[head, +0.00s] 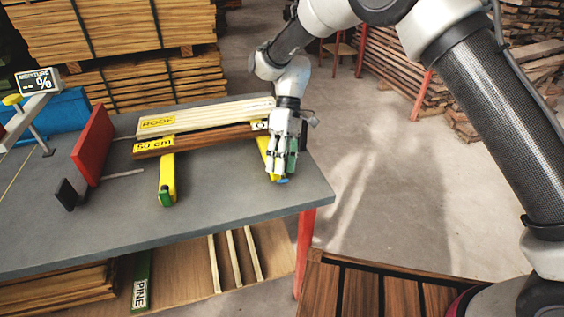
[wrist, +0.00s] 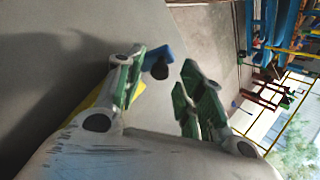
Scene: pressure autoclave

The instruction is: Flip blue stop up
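The blue stop (head: 282,180) is at the near end of the right yellow rail (head: 263,145), close to the right edge of the grey table. It looks low, near the table top. In the wrist view the blue stop (wrist: 162,56) shows just beyond the fingertips, nearer the left finger, with a dark round part at its side. My gripper (head: 287,174) points down over that end of the rail and partly hides it. In the wrist view my gripper (wrist: 163,80) has its green-padded fingers apart with nothing between them. I cannot tell whether a finger touches the stop.
Boards marked ROOF (head: 205,116) and 50 cm (head: 195,142) lie across the rails. The left yellow rail (head: 167,175) has a green end. A red upright plate (head: 93,145) and a moisture display (head: 38,80) stand at the left. The table front (head: 110,222) is clear.

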